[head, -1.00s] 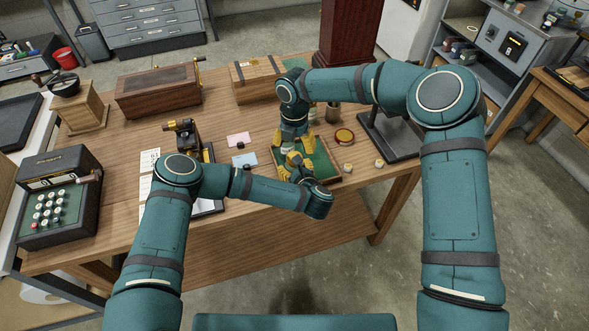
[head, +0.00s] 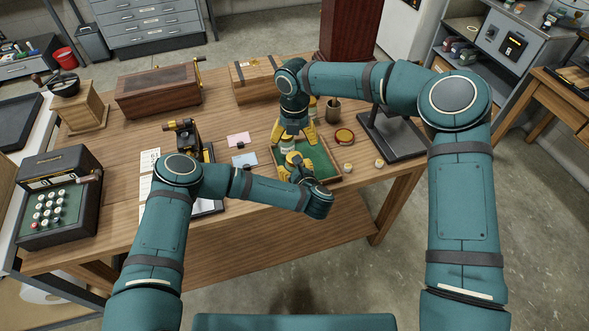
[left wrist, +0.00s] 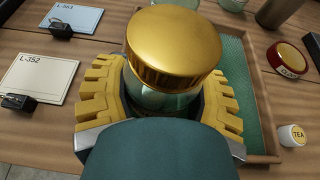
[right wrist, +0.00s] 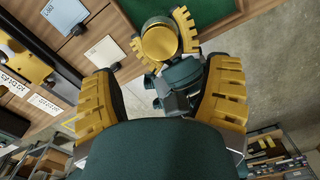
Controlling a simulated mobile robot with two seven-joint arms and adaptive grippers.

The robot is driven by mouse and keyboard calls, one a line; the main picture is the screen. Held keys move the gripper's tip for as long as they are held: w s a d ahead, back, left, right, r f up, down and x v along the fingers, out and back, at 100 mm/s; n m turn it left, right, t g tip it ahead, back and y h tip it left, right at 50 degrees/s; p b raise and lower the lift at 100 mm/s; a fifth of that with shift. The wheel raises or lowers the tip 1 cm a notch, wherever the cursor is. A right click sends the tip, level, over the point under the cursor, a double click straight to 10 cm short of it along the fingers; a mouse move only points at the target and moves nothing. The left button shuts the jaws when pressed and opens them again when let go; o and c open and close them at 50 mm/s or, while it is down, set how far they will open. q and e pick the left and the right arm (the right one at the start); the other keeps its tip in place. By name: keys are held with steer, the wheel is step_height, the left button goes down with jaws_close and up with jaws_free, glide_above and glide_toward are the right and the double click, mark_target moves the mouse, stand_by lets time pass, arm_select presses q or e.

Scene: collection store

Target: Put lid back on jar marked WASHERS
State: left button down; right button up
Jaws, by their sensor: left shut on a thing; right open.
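A glass jar (left wrist: 165,98) with a wide gold lid (left wrist: 174,42) on its top stands between the yellow fingers of my left gripper (head: 298,160), which is shut on the jar. The lid sits level over the mouth; I cannot tell how tightly it is seated. No label on this jar is readable. The gold lid also shows in the right wrist view (right wrist: 159,42). My right gripper (head: 294,133) is open and empty, fingers pointing down, just behind and above the held jar. In the right wrist view its fingers (right wrist: 165,70) are wide apart, clear of the lid.
A green-lined wooden tray (head: 322,158) lies under the grippers. A dark stand (head: 400,140) is on the right. Cards (head: 238,139) lie to the left.

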mark_target(295, 154)
steer(key=shift+f, duration=3.45)
steer(key=c, duration=1.3)
steer(key=shift+m, duration=1.4)
jaws_close()
steer(key=o, duration=1.1)
jaws_free()
steer(key=shift+r, duration=0.1)
